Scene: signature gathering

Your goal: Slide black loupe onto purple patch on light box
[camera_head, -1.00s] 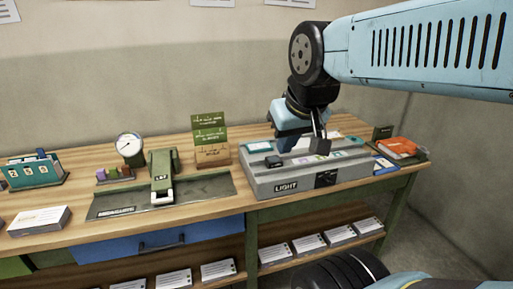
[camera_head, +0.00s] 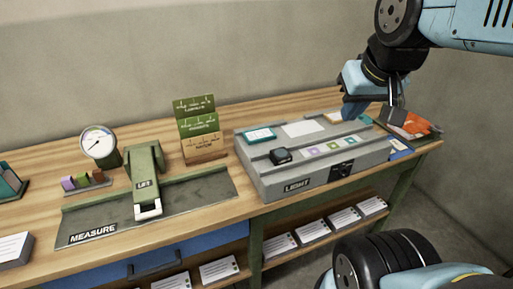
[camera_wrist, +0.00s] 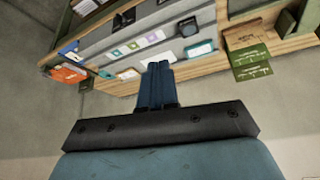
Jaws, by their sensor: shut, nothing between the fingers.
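The black loupe (camera_head: 281,156) sits on the grey light box (camera_head: 265,186), at the left end of the row of coloured patches. The purple patch (camera_head: 313,152) is just right of the loupe and apart from it; a green patch (camera_head: 333,146) and another patch follow to the right. In the wrist view, which looks upside down, the loupe (camera_wrist: 188,26) and purple patch (camera_wrist: 153,36) show beyond the fingers. My gripper (camera_head: 350,113) is shut and empty, over the back right part of the light box, away from the loupe.
White and teal-edged cards (camera_head: 303,129) lie on the back of the light box. An orange item (camera_head: 411,123) is on the right end of the bench. A stapler-like green press (camera_head: 147,172) and gauge (camera_head: 98,142) stand left, with a card stand (camera_head: 198,128) behind.

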